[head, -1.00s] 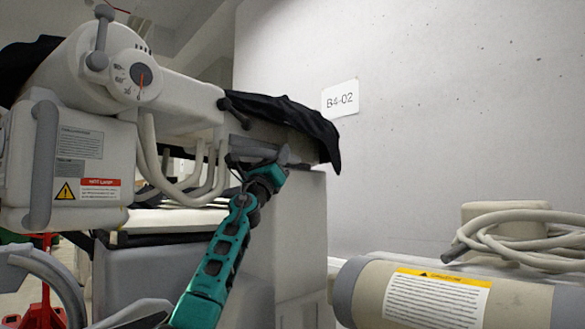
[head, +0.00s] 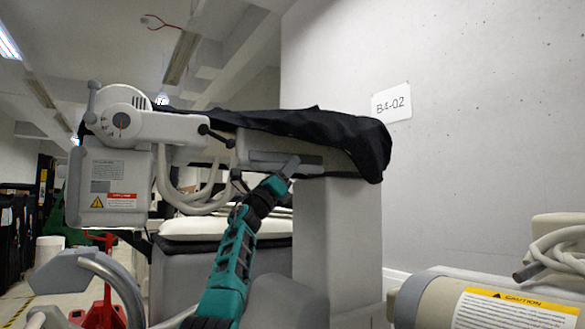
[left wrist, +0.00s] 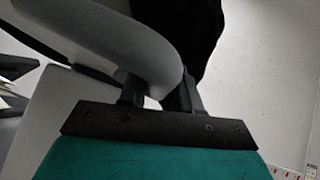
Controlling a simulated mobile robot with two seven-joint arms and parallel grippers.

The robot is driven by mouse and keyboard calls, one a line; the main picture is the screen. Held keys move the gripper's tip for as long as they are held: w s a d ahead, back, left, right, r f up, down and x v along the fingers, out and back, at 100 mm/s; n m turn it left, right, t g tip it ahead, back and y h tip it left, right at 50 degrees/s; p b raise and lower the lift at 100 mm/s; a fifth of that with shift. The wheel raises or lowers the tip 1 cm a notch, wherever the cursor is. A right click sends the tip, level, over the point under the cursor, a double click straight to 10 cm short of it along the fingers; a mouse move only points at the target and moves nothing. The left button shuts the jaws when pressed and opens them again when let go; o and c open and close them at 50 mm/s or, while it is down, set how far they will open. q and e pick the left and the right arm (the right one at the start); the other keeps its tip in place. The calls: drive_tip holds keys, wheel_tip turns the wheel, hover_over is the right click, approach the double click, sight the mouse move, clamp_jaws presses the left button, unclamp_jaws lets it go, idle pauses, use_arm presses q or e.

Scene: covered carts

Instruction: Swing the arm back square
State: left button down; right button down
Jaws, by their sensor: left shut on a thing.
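The pale arm (head: 180,129) of the covered cart reaches across the left half of the head view. A black cover (head: 335,135) drapes over its right part. At its left end are a round dial (head: 121,124) with a red pointer, and a box-shaped head (head: 108,188) with warning labels. My left gripper (head: 291,167) is at the grey handle (head: 268,160) on the arm's near side. The left wrist view shows its fingers (left wrist: 158,98) shut at the rounded grey handle (left wrist: 125,45); the exact contact is partly hidden. My right gripper is not in view.
A grey column (head: 338,235) stands below the arm's right part, near the concrete wall with a B4-02 sign (head: 391,102). A cylinder with a caution label (head: 515,310) and coiled hose (head: 560,250) are at lower right. A red stand (head: 104,300) is at lower left.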

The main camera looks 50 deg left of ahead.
use_arm(q)
drive_tip(key=shift+w+d+f+m+h, duration=0.2)
drive_tip(key=shift+w+d+m+h, duration=0.5)
drive_tip(key=shift+d+h, duration=0.2)
drive_tip(key=c, duration=1.2)
unclamp_jaws()
drive_tip(key=shift+d, duration=0.15)
drive_tip(key=shift+o, duration=1.4)
drive_tip(key=shift+w+d+r, duration=0.15)
drive_tip(key=shift+d+r, duration=0.05)
drive_tip(key=shift+d, duration=0.25)
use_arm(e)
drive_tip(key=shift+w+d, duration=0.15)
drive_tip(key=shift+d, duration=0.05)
use_arm(q)
drive_tip(key=shift+a, duration=0.1)
drive_tip(key=b, duration=0.7)
approach(300, 167)
wheel_tip(300, 167, down, 2)
drive_tip(key=s+d, duration=0.1)
drive_tip(key=s, duration=0.2)
drive_tip(key=shift+d, duration=0.15)
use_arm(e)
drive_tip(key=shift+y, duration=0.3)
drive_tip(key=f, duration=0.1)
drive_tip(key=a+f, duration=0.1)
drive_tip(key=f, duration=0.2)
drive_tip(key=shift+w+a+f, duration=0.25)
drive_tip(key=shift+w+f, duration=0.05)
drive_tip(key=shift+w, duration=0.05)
